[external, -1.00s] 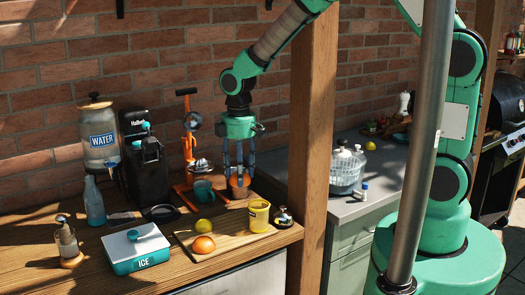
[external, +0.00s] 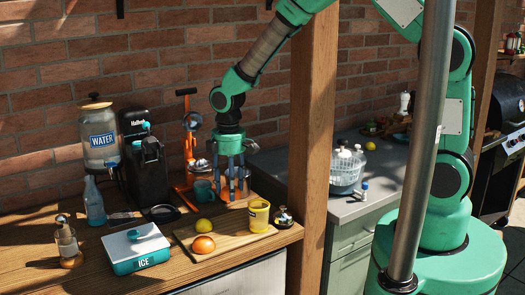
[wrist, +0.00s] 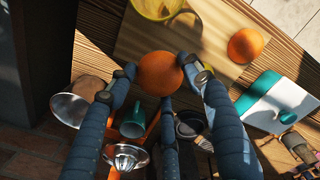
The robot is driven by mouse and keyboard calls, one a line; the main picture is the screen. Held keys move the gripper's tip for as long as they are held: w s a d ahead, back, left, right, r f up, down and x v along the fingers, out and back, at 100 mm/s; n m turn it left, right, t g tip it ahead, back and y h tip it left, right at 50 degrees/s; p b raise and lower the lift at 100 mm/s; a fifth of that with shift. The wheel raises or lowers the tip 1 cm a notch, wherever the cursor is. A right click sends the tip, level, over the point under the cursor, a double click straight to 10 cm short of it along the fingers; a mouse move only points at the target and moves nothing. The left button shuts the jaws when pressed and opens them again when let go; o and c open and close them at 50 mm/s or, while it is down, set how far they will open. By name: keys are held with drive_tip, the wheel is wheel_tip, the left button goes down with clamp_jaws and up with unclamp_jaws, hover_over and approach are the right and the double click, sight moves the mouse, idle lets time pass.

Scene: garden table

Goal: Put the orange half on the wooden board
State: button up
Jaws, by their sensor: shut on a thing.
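My gripper (external: 232,195) is shut on the orange half (wrist: 160,73), which shows between its dark blue fingers in the wrist view. In the external view the fingers mostly hide the fruit, and only orange patches show among them. The gripper hangs fingers-down behind the wooden board (external: 228,236), near the juicer and the teal mug. The board lies flat at the counter's front; in the wrist view a bare part of it (wrist: 195,42) shows beyond the held fruit. On the board are a whole-looking orange (external: 203,244), a yellow-green citrus (external: 204,225) and a yellow cup (external: 258,216).
An orange juicer (external: 190,150) and teal mug (external: 204,189) stand close to the gripper's left. A white-and-teal ice box (external: 136,248) sits left of the board. A small jar (external: 283,216) and wooden post (external: 312,150) stand at the right. The board's middle has bare room.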

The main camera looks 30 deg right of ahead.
hover_over(232, 220)
drive_tip(key=shift+w+f, duration=0.1)
drive_tip(key=shift+f, duration=2.15)
drive_tip(key=shift+f, duration=0.15)
drive_tip(key=shift+f, duration=1.75)
drive_tip(key=shift+f+b, duration=0.15)
drive_tip(key=shift+b, duration=0.15)
drive_tip(key=o, duration=1.2)
wheel_tip(232, 220, up, 12)
drive_tip(key=shift+r+p, duration=0.2)
drive_tip(key=shift+p, duration=0.2)
